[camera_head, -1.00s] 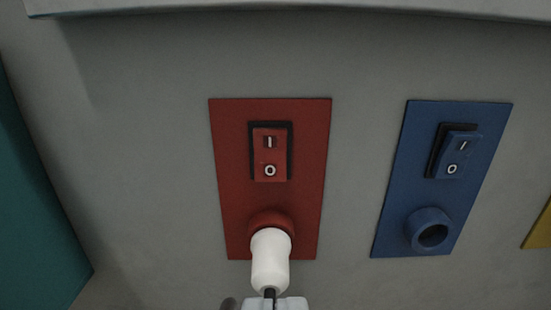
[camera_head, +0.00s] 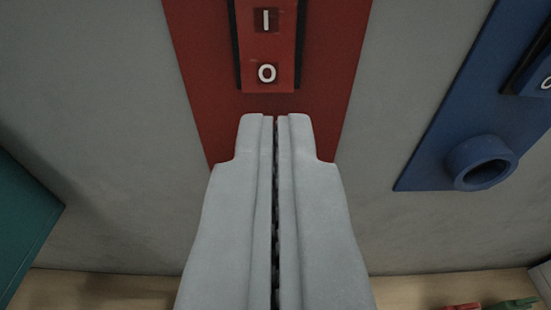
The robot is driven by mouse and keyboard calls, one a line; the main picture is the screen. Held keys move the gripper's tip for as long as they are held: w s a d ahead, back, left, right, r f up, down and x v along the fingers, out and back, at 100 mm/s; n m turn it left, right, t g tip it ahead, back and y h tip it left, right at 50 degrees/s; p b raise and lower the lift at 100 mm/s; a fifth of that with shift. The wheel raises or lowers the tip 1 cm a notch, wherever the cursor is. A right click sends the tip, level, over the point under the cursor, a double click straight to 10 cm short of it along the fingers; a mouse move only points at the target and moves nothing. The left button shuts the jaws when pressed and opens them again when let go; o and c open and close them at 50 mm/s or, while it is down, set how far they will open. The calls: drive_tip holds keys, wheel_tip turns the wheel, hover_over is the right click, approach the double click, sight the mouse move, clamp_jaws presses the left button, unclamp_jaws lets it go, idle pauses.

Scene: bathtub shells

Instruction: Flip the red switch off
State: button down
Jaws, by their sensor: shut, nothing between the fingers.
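The red switch (camera_head: 267,45) is at the top middle of the head camera view, with its upper edge cut off. It bears a white "I" above a white "O", and its lower "O" end stands out from the dark frame. It sits on a red panel (camera_head: 335,60) on the grey wall. My gripper (camera_head: 276,118) is shut and empty, its fingertips just below the switch in the picture. I cannot tell whether they touch the panel. The lower part of the red panel, with its socket, is hidden behind my fingers.
A blue panel (camera_head: 425,165) with a round socket (camera_head: 481,162) and a partly seen blue switch (camera_head: 538,70) is on the right. A teal panel (camera_head: 25,220) is at the left edge. Small red (camera_head: 460,307) and green (camera_head: 512,304) things lie on the wooden surface (camera_head: 120,290) below.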

sight(275, 79)
drive_tip(key=shift+w+f, duration=0.2)
drive_tip(key=shift+w, duration=1.2)
drive_tip(key=shift+w+f, duration=0.2)
drive_tip(key=shift+w, duration=1.15)
drive_tip(key=shift+w+f, duration=0.1)
drive_tip(key=shift+w, duration=0.1)
drive_tip(key=shift+s, duration=0.1)
